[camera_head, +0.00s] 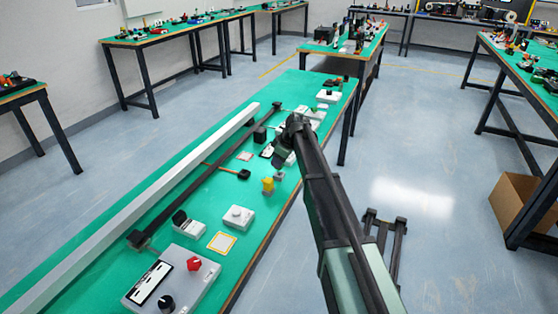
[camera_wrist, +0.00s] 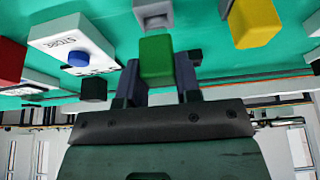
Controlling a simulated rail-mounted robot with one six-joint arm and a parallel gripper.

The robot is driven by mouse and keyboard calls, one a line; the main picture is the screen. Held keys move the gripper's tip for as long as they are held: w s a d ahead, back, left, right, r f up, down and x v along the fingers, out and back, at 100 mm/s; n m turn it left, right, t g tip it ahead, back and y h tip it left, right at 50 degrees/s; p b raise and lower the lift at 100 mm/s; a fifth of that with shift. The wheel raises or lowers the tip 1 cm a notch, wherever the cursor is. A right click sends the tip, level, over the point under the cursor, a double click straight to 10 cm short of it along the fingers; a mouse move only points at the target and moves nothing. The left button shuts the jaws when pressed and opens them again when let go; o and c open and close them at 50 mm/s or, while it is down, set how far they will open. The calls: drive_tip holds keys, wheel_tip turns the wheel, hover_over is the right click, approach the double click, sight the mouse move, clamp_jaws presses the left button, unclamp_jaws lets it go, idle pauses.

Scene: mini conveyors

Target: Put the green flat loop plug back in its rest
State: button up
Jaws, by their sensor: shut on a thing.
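My gripper (camera_wrist: 160,78) is shut on the green flat loop plug (camera_wrist: 155,60), which shows as a green block between the two dark fingers in the wrist view. The same grey block seems to show in the head view (camera_head: 279,176), just below my gripper (camera_head: 281,160). In the head view the arm hides much of the gripper, and I cannot make out the plug there.
A yellow block (camera_wrist: 255,22) stands beside the grey one and also shows in the head view (camera_head: 268,185). A white box marked STORE (camera_wrist: 72,45) has a blue button. A long rail (camera_head: 150,200) runs along the green bench. White control boxes (camera_head: 237,217) stand nearer.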

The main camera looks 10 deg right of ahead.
drive_tip(key=shift+f, duration=0.2)
drive_tip(key=shift+f+b, duration=0.35)
drive_tip(key=shift+b, duration=0.2)
drive_tip(key=shift+f+b, duration=0.9)
drive_tip(key=o, duration=1.1)
drive_tip(key=shift+r, duration=0.1)
drive_tip(key=shift+c, duration=0.2)
drive_tip(key=p+v, duration=1)
drive_tip(key=shift+r, duration=0.4)
drive_tip(key=shift+s+d, duration=0.1)
